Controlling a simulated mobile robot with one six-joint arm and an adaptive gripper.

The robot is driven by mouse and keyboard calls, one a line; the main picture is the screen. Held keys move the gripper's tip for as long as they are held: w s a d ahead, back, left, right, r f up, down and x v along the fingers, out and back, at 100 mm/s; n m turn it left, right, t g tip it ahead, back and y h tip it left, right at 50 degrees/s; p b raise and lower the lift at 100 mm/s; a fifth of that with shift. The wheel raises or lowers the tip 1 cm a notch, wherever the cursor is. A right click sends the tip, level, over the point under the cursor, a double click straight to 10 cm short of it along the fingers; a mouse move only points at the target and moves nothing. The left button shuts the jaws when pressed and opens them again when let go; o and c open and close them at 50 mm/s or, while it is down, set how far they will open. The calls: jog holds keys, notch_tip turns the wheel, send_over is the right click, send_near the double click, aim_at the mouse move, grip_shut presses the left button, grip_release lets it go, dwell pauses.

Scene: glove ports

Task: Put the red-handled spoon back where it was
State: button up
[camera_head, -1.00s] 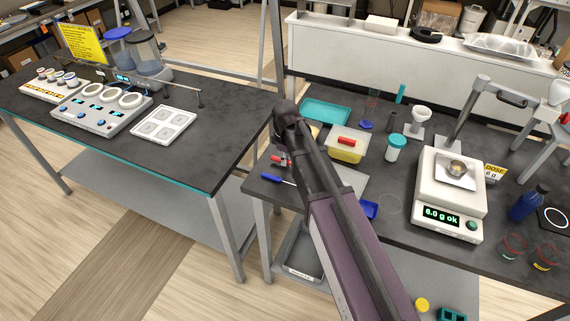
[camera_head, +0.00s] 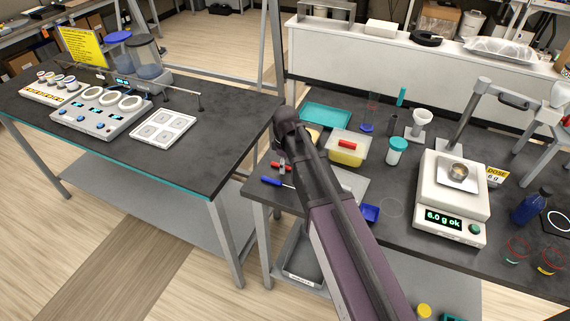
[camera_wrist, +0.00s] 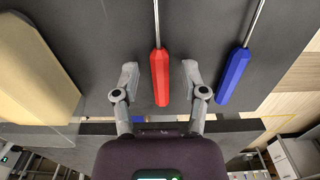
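The red-handled tool, which I take for the spoon (camera_wrist: 160,75), lies on the dark bench top with its thin metal shaft pointing away; its far end is out of the wrist view. In the head view its red handle (camera_head: 276,166) shows left of my arm, near the bench's left edge. My gripper (camera_wrist: 160,82) is open, with one finger on each side of the red handle and a gap on both sides. A blue-handled tool (camera_wrist: 235,76) lies just to the right in the wrist view; its handle also shows in the head view (camera_head: 271,182).
A tan board-like object (camera_wrist: 35,70) lies left of my gripper. A clear tub with yellow contents (camera_head: 346,155), a white jar (camera_head: 396,151) and a scale reading 6.0 g ok (camera_head: 447,203) stand to the right. A gap separates this bench from the left bench (camera_head: 215,150).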

jog(key=shift+r, duration=0.15)
notch_tip(320, 180, up, 12)
jog(key=p, duration=1.2)
dwell(1.0)
jog(key=s+d+m, duration=0.7)
jog(key=d, duration=0.3)
jog(key=s+d+m, duration=0.7)
jog(key=d, duration=0.4)
